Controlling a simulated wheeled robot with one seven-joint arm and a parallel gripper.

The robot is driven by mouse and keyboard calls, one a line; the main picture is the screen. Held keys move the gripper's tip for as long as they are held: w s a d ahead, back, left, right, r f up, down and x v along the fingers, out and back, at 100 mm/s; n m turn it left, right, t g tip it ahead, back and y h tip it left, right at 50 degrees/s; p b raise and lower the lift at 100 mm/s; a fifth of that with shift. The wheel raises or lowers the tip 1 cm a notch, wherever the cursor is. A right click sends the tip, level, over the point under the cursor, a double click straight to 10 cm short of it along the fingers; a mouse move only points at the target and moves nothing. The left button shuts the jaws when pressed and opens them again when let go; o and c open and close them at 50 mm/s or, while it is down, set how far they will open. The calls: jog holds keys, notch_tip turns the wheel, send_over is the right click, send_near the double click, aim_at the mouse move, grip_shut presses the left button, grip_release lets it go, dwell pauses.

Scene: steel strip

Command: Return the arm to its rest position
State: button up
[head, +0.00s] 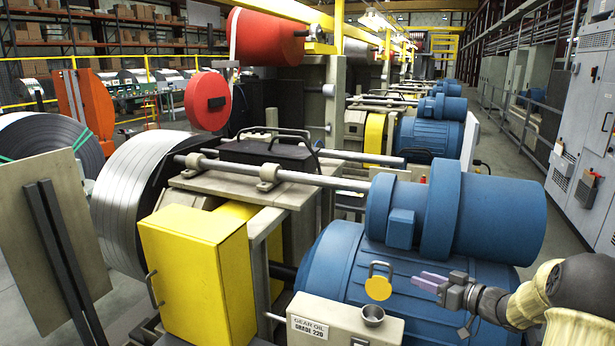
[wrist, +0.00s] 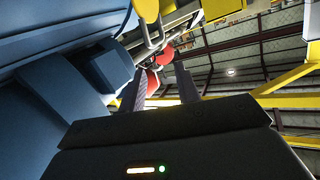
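My gripper (head: 432,281) is at the lower right of the head view, in front of the large blue motor housing (head: 335,262). Its two fingers are apart in the wrist view (wrist: 160,85), with nothing between them but distant background. My arm reaches in from the right edge, bent at a tan joint. A round yellow cap with a loop handle (head: 378,288) stands to the left of the fingers, apart from them. Below it is an open metal filler cup (head: 373,315) on a beige box labelled gear oil grade 220 (head: 335,325).
A smaller blue motor (head: 495,215) sits just above my gripper. A yellow cabinet (head: 190,270) and a steel strip coil (head: 130,205) stand to the left. Grey electrical cabinets (head: 585,130) line the right wall, with open aisle floor (head: 515,150) before them.

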jog(key=s+a+f+m+g+h, duration=0.2)
jog(key=s+a+g+h, duration=0.1)
jog(key=s, duration=0.6)
jog(key=s+a+f+m+g+h, duration=0.2)
jog(key=s+a, duration=0.4)
jog(key=s, duration=0.3)
jog(key=s+a+f+m+g+h, duration=0.1)
jog(key=s+a+g+h, duration=0.3)
jog(key=s, duration=0.5)
jog(key=shift+s+a+f+m+g+h, duration=0.3)
jog(key=shift+s+a+f+m+h, duration=0.1)
jog(key=shift+a+f+h, duration=0.25)
jog(key=shift+r, duration=0.1)
jog(key=shift+w, duration=0.1)
